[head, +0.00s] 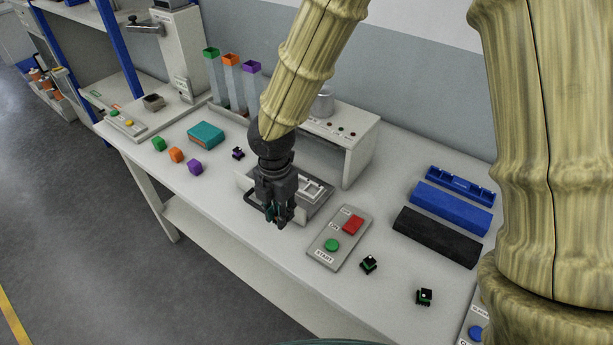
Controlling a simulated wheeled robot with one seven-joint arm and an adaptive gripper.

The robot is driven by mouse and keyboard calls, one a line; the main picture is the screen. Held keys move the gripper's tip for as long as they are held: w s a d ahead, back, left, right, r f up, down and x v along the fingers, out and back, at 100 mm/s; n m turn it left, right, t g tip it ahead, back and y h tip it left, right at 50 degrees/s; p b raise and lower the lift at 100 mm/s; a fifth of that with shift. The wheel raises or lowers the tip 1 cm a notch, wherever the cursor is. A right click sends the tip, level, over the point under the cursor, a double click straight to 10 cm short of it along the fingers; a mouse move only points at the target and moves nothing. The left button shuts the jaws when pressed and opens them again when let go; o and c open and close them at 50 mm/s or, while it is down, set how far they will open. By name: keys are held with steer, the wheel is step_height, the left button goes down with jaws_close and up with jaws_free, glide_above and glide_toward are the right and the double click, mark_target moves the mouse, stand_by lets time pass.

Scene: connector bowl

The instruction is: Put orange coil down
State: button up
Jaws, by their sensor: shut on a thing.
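My gripper (277,217) points down over the front part of the table, in front of a grey metal fixture (313,192). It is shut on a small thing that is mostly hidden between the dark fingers. I cannot make out that thing's colour, so I cannot tell if it is the orange coil. No orange coil shows elsewhere. A small black and purple part (238,153) lies left of my gripper. Two small black and green parts, one nearer (369,264) and one further right (424,297), lie on the table.
A button panel (325,252) lies right of my gripper. Green (159,143), orange (176,155) and purple (194,167) cubes and a teal box (206,134) are at left. Blue (451,207) and black (436,238) blocks lie at right. The front-left tabletop is clear.

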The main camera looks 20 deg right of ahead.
steer(key=w+d+p, duration=0.2)
steer(key=w+d, duration=0.1)
steer(key=w+d+p, duration=0.2)
steer(key=w+d, duration=0.2)
steer(key=w+d+f+p, duration=0.1)
steer(key=w+d, duration=0.3)
steer(key=shift+d+p, duration=0.1)
steer(key=shift+p, duration=0.3)
steer(key=shift+f+p, duration=0.7)
steer(key=shift+f, duration=1.15)
steer(key=shift+f, duration=0.1)
steer(key=o, duration=0.8)
steer(key=shift+r+b, duration=1.5)
steer(key=shift+r, duration=4.6)
steer(key=shift+s, duration=0.1)
